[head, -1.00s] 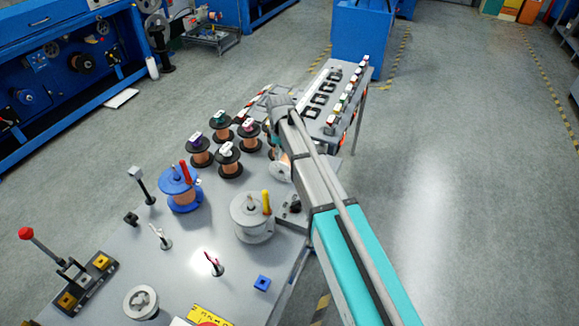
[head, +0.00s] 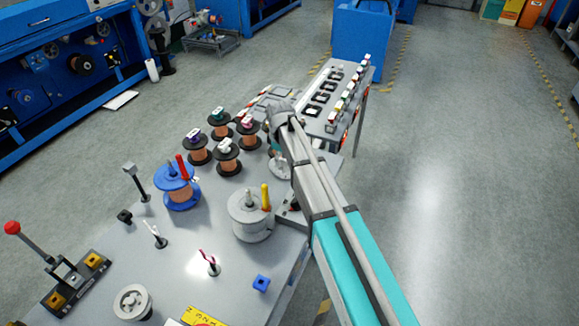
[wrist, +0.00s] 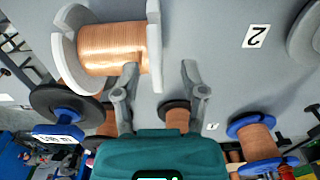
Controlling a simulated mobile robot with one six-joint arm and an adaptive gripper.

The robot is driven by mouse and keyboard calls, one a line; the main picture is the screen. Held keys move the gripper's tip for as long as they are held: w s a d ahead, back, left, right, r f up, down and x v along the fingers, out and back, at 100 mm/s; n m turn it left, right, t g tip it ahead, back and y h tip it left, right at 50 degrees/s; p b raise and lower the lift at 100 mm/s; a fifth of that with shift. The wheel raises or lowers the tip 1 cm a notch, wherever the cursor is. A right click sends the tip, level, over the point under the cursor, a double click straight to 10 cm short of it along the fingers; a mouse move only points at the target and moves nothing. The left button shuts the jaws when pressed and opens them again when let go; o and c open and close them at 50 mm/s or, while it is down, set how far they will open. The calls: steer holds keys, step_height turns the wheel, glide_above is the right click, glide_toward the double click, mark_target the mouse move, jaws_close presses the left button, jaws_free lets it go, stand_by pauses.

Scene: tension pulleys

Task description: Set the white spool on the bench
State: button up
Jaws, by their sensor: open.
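The white spool (wrist: 112,48), with pale flanges and copper wire, is in the upper left of the wrist view. It appears to lie on its side against the grey bench (wrist: 215,70). In the head view part of the white spool (head: 279,167) shows beside my arm, which hides the rest. The fingertips are hidden in the head view.
Several dark-flanged copper spools (head: 227,157) stand left of my arm. A blue drum (head: 178,190) and a pale grey drum (head: 250,217) stand nearer.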

steer(key=shift+f, duration=0.1)
stand_by(0.6)
jaws_close()
